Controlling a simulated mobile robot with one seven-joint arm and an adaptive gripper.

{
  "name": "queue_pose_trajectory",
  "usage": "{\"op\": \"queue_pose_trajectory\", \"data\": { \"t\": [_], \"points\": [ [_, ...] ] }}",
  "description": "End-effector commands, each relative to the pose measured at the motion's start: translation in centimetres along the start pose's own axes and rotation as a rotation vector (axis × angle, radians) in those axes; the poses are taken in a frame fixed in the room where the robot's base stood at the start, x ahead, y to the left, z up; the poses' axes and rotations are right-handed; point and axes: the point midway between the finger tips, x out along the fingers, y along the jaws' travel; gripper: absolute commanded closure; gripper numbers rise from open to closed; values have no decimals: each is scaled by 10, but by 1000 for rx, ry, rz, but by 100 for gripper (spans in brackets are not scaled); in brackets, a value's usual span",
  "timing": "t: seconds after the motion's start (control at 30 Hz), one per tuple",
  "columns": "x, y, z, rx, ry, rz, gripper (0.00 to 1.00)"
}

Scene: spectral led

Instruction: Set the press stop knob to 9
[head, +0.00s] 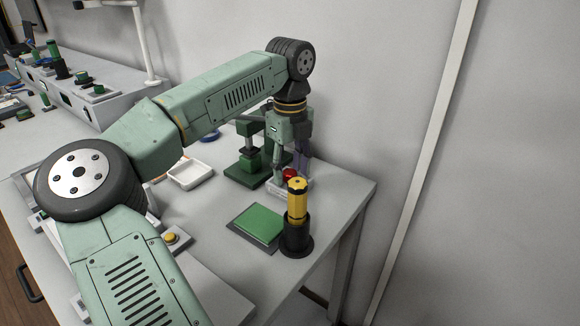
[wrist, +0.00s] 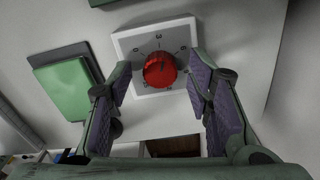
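The press stop knob (wrist: 159,70) is red and round and sits on a pale square dial plate (wrist: 128,44) with dark markings around it. The knob also shows in the head view (head: 290,174), partly hidden behind the yellow cylinder. My gripper (wrist: 163,88) is open, with its purple-padded fingers on either side of the knob and apart from it. In the head view my gripper (head: 290,176) points down over the knob at the table's far right corner.
A green press (head: 246,165) stands just left of my gripper. A yellow cylinder (head: 297,205) in a black holder (head: 296,240) and a green pad (head: 257,225) stand in front. A white tray (head: 190,173) lies further left. The table edge and wall are close on the right.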

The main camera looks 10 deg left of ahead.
Motion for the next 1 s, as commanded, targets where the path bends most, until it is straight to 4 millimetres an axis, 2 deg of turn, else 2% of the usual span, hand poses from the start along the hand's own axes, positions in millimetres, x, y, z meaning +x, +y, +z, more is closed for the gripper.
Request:
{"op": "queue_pose_trajectory", "data": {
  "t": [0.07, 0.67, 1.0],
  "points": [
    [0, 0, 0, 0, 0, 0, 59],
    [0, 0, 0, 0, 0, 0, 99],
    [0, 0, 0, 36, 0, 0, 100]
  ]
}}
